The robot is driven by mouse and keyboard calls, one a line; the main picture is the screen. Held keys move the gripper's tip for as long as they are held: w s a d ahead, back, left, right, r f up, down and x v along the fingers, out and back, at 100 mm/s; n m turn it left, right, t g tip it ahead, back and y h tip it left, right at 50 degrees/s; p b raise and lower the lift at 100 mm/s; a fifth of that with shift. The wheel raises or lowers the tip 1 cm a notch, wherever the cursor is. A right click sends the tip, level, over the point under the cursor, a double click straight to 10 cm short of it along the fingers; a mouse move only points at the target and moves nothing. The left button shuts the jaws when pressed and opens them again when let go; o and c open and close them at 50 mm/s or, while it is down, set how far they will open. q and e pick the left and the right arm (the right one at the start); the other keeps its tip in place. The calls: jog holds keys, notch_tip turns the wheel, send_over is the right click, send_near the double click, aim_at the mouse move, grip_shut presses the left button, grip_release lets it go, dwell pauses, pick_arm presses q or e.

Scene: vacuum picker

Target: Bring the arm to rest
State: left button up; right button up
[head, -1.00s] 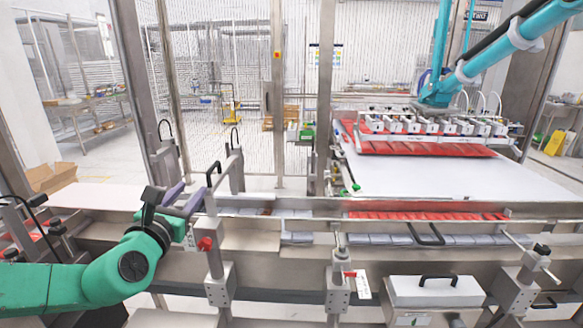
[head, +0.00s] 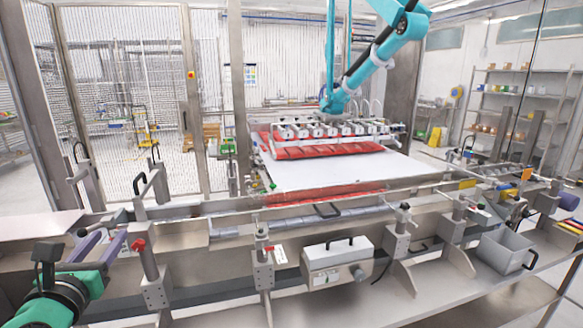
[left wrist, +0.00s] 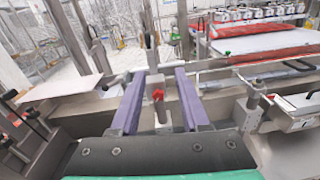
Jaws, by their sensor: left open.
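My left arm is green and comes in at the lower left of the head view. Its gripper (head: 99,246) has two purple fingers and is open and empty. In the left wrist view the gripper's two fingers (left wrist: 160,97) stand apart. A red knob (left wrist: 158,94) on a metal post shows between and beyond them. The same red knob (head: 138,245) shows just right of the gripper in the head view. I cannot tell whether the fingers touch the post. My right gripper is not in view.
The steel conveyor frame (head: 200,262) with posts and clamps runs across the front. A grey bin (head: 503,250) stands at right. A teal robot arm (head: 384,50) holds a suction head (head: 330,130) over red packs beside a white table (head: 320,172).

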pick_arm(q)
jog(key=w+d+f+n+g+h, duration=0.2)
jog(key=w+d+f+n, duration=0.1)
jog(key=d+f+n, duration=0.75)
jog(key=s+d+f+n+g, duration=0.2)
jog(key=s+f+n+g, duration=0.25)
jog(key=f+n, duration=0.6)
jog(key=s+d+f+n+g+h, duration=0.1)
jog(key=s+f+n+g+h, duration=0.2)
jog(key=s+f+n+g, duration=0.6)
jog(key=s+f+n, duration=0.1)
jog(key=s+f, duration=0.2)
jog(key=f, duration=1)
jog(key=s+f, duration=0.3)
jog(key=f, duration=1.1)
jog(key=s+a+f, duration=0.2)
jog(key=s+f, duration=1.2)
jog(key=s, duration=0.3)
jog(key=shift+a+f, duration=0.2)
jog(key=shift+a, duration=0.05)
